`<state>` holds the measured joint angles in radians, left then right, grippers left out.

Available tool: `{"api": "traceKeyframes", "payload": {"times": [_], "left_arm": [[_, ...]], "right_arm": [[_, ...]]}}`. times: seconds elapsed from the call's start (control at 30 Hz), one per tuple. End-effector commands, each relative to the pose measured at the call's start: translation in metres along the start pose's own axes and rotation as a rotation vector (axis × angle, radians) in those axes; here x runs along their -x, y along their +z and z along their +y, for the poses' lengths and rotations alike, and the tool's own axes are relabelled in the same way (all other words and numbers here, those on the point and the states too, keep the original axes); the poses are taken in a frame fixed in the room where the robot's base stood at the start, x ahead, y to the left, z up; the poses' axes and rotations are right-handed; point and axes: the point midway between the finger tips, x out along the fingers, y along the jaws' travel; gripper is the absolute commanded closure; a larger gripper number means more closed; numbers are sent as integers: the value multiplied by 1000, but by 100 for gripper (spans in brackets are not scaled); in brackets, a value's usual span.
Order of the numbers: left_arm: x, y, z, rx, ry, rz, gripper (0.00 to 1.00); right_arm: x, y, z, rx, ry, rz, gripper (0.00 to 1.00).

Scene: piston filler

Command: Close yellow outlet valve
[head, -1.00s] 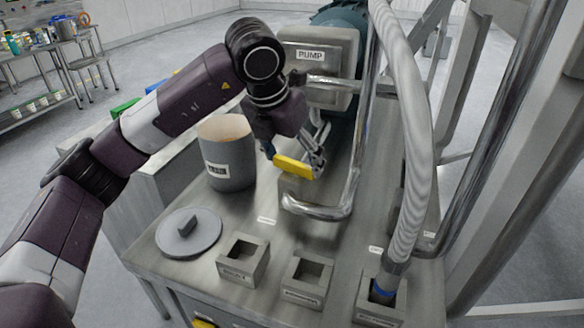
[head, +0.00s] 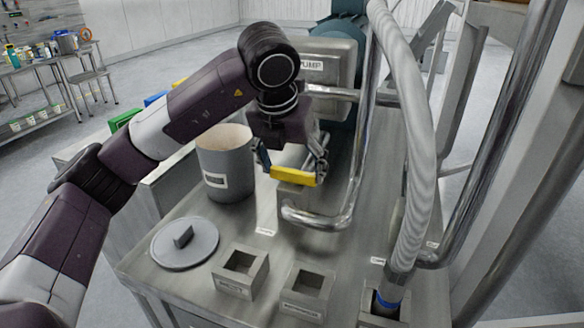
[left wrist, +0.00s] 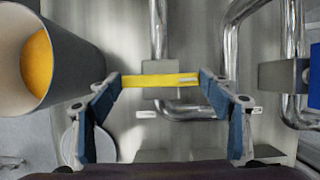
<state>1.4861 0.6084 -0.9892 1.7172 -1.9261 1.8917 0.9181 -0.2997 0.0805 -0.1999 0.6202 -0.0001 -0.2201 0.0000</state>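The yellow outlet valve handle (head: 293,176) is a flat bar below the pump housing, lying crosswise in the head view. It also shows level across the middle of the left wrist view (left wrist: 160,80). My left gripper (head: 292,172) is around the handle, one blue-padded finger at each end of the bar. In the left wrist view its fingers (left wrist: 158,82) are wide apart, with the bar spanning nearly the whole gap. I cannot tell whether the pads touch its ends. The valve body behind the handle is partly hidden. My right gripper is not in view.
A grey pot (head: 226,165) stands close left of my left gripper. A round lid (head: 185,243) and square holders (head: 240,270) sit on the steel table nearer me. Bent metal pipe (head: 318,218) and a thick ribbed hose (head: 415,140) stand close on the right.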

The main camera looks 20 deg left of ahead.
Motion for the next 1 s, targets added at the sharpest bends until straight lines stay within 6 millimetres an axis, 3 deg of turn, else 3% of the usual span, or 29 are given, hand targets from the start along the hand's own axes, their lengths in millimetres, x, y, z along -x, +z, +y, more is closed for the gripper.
{"api": "traceKeyframes", "payload": {"times": [0.17, 0.53, 1.0], "left_arm": [[1, 1, 1, 4, 0, -3, 10], [7, 1, 0, 1, 0, -3, 10], [95, 2, 1, 3, 1, -6, 10]], "right_arm": [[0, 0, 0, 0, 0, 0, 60], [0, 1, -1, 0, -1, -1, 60], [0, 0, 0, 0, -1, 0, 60]]}}
